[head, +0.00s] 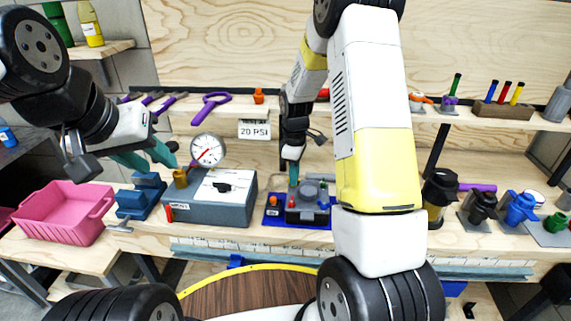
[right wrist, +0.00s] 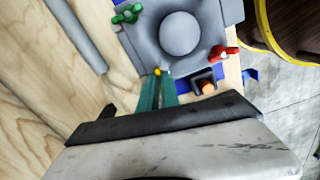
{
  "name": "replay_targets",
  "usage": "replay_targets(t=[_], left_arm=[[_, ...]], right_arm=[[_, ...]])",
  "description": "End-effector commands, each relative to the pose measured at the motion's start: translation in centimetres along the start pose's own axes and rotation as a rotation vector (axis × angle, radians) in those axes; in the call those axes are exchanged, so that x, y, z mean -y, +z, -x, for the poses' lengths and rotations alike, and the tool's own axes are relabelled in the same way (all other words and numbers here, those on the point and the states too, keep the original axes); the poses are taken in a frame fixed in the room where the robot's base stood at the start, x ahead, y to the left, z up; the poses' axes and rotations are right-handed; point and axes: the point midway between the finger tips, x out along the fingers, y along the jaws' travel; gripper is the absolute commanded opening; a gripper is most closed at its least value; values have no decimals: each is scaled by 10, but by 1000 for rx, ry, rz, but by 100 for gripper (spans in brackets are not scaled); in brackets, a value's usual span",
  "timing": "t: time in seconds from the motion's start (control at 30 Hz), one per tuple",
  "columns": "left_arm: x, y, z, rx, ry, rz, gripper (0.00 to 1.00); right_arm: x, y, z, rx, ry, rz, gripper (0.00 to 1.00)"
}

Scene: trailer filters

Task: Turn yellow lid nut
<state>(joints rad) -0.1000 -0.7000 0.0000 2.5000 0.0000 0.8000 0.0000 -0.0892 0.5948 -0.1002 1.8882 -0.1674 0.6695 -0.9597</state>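The yellow lid nut (right wrist: 157,72) shows in the right wrist view at the near edge of a grey lidded housing (right wrist: 205,15) with a round dome. My right gripper (right wrist: 157,78) has its two green fingers close together, with the tips on either side of the nut. They appear shut on it; the tips partly hide it. A green wing nut (right wrist: 127,14) and a red wing nut (right wrist: 224,52) sit on other sides of the housing. In the head view my left gripper (head: 150,158) is open and empty, beside a brass fitting (head: 180,178) on a grey box.
The grey box (head: 215,207) with a pressure gauge (head: 207,150) stands left of the housing. A pink bin (head: 65,212) is at far left. A black filter (head: 439,190) and several coloured valves stand at right. An orange piece (right wrist: 208,87) is close to my right gripper.

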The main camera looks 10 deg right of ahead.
Motion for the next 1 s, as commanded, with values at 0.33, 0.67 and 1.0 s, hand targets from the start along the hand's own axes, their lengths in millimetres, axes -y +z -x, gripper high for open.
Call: replay_targets(t=[0.33,0.67,1.0], left_arm=[[0,0,0,0,0,0,36],[0,0,0,0,0,0,36],[0,0,0,0,0,0,36]], right_arm=[[0,0,0,0,1,-7,0],[0,0,1,0,2,-139,0],[-1,0,1,0,2,-441,0]])
